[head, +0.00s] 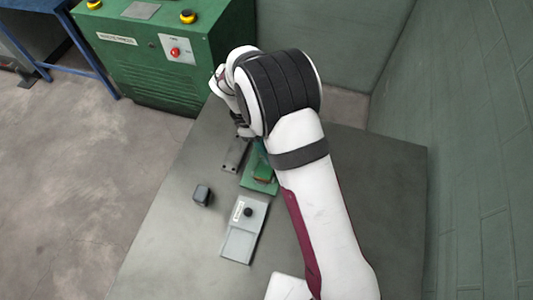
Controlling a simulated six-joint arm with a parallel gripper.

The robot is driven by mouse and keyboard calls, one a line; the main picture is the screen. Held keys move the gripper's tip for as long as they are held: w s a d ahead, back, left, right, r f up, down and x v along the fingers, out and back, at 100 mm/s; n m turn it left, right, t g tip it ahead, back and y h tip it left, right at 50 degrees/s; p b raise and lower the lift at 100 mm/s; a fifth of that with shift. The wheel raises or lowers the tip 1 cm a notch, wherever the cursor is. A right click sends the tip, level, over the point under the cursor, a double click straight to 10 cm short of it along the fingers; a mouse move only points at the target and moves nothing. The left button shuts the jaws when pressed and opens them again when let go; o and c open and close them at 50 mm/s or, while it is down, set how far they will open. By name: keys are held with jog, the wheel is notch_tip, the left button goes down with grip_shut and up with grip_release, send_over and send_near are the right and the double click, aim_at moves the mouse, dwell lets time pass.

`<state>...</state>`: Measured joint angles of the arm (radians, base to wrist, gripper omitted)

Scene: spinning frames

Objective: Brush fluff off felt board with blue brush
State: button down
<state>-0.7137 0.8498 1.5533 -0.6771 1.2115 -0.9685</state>
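A green board (258,185), which may be the felt board, lies on the grey table, partly hidden by my arm. A smaller green and brownish piece (263,173) sits on it; I cannot tell what it is. My gripper (241,132) is small and dark here, above the far end of the board, mostly covered by my wrist. I cannot tell whether it is open or holds anything. I cannot make out a blue brush or any fluff.
A light grey plate with a black knob (248,212) lies in front of the green board. A dark block (202,195) stands to its left. A grey piece (235,155) lies beside the board. A green machine (150,70) stands behind. The left table area is clear.

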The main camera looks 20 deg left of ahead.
jog(key=shift+w, duration=0.45)
jog(key=shift+w+r, duration=0.15)
jog(key=shift+w, duration=0.15)
jog(key=shift+s+r, duration=0.1)
jog(key=shift+r, duration=3.8)
jog(key=shift+f, duration=0.15)
